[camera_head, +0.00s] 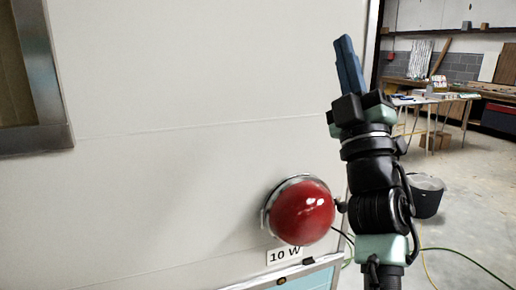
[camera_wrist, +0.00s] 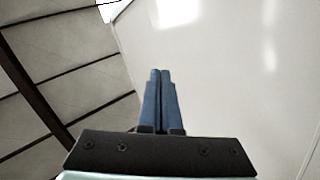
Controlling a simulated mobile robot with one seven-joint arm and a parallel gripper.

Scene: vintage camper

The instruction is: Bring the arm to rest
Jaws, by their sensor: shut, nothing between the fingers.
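My gripper (camera_head: 342,42) points upward at the end of my raised arm, in the right half of the head view. Its blue fingers are together and hold nothing. In the wrist view my gripper (camera_wrist: 160,74) also shows its two blue fingers side by side, closed, with a pale panel and the ceiling beyond. My arm stands nearly upright in front of the right edge of the camper's pale wall (camera_head: 190,80). No other thing touches the fingers.
A black bucket (camera_head: 427,197) stands behind my arm. Cables lie on the floor. A workbench (camera_head: 432,100) is far back right. Open floor lies at right.

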